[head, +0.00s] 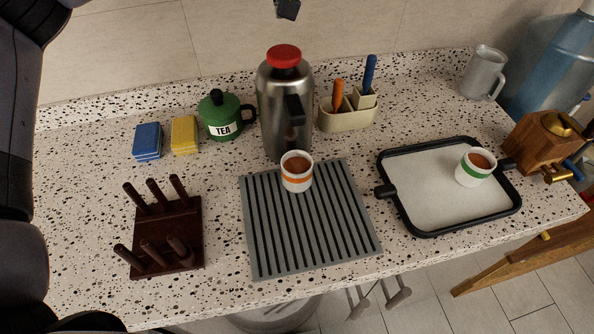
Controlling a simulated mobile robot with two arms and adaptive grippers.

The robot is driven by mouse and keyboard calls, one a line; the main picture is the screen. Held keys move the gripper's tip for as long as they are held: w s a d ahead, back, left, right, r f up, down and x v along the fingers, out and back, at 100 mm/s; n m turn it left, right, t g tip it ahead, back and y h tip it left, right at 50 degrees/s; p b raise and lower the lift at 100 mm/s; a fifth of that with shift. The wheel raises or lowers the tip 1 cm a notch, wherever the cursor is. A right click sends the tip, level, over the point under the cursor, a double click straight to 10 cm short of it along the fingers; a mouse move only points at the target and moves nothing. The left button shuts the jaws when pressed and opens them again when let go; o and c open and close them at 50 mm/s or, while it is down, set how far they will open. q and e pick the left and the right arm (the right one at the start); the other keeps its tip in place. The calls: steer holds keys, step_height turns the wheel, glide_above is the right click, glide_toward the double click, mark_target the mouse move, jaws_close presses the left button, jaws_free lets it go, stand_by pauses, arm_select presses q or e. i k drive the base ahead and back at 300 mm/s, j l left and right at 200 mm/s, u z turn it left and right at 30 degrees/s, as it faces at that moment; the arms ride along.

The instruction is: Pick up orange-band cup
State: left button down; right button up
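The orange-band cup (296,172) is white with an orange stripe and brown contents. It stands upright at the back of the grey ribbed mat (262,262), just in front of the steel flask. A similar cup with a green band (475,168) stands on the right side of the black-rimmed tray (440,232). Dark links of my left arm show along the left edge of the head view. I cannot make out either gripper, and nothing is touching the orange-band cup.
The steel flask (285,105) with a red lid stands close behind the cup. A green tea pot (222,118), sponges (184,135), a utensil holder (347,117) and a dark pegged block (185,225) stand around. A wooden grinder (540,143) is at right.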

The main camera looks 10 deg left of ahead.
mark_target(296, 166)
steer(key=k+l, duration=0.3)
steer(key=k, duration=0.15)
steer(key=k+l, duration=0.3)
steer(key=k, duration=0.15)
steer(key=k+l, duration=0.25)
steer(key=k, duration=0.25)
